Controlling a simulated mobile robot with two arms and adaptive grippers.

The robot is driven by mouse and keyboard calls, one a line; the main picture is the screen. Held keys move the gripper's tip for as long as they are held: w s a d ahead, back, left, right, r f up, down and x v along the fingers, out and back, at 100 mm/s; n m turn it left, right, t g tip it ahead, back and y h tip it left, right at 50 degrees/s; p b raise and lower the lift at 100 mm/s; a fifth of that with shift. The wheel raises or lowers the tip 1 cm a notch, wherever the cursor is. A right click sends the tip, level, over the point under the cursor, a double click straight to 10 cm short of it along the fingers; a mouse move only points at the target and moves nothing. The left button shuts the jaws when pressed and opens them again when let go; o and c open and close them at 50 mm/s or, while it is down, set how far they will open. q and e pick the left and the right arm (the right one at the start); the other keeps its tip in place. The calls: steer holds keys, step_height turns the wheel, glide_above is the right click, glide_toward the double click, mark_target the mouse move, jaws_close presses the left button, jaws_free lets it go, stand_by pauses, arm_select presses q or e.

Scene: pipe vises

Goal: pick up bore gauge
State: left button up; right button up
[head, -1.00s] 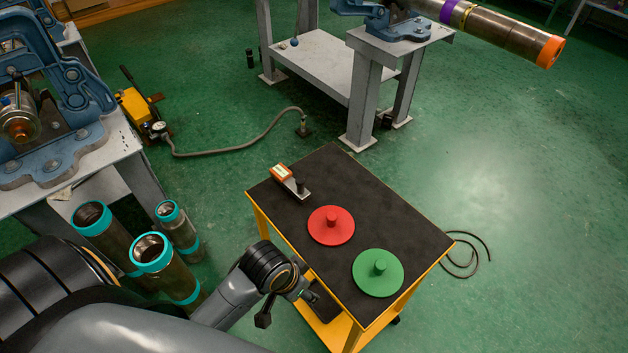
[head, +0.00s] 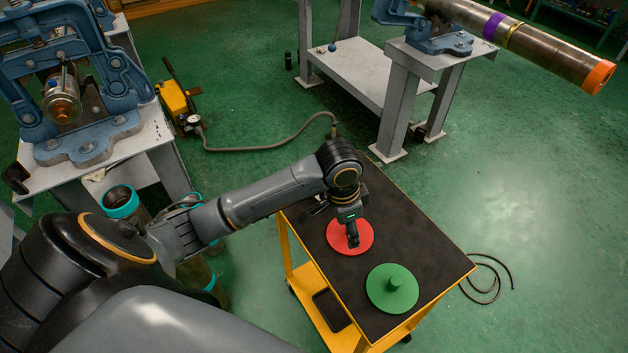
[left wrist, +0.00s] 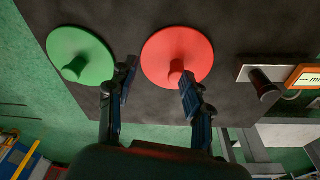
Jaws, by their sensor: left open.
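The black-topped cart (head: 425,250) carries a red disc (head: 340,241) with a central knob, a green disc (head: 388,293) with a knob, and a small metal tool with an orange-and-white label and black knob. I cannot tell which is the bore gauge. My arm mostly hides the labelled tool in the head view; in the left wrist view the tool (left wrist: 308,78) is at the right edge. My left gripper (head: 353,238) is over the red disc, pointing down. In the left wrist view its fingers are apart and empty, between the green disc (left wrist: 80,55) and red disc (left wrist: 178,55). My right gripper is not in view.
A dark flat object (head: 332,310) lies on the cart's lower shelf. Pipes with teal collars (head: 121,202) stand at the left, below a blue vise (head: 85,95). A hose (head: 265,147) runs behind the cart. Floor to the right is mostly clear.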

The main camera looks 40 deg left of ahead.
arm_select(q)
steer(key=w+a+r+n+g+y, duration=0.1)
steer(key=w+a+r, duration=0.6)
steer(key=a+r, duration=0.5)
steer(key=f, duration=0.8)
steer(key=shift+s+d+f, duration=0.1)
steer(key=shift+s+d, duration=0.05)
steer(key=shift+d, duration=0.05)
steer(key=f, duration=0.5)
steer(key=shift+w+a+f, duration=0.1)
steer(key=shift+w+a, duration=0.15)
steer(key=shift+w, duration=0.1)
jaws_close()
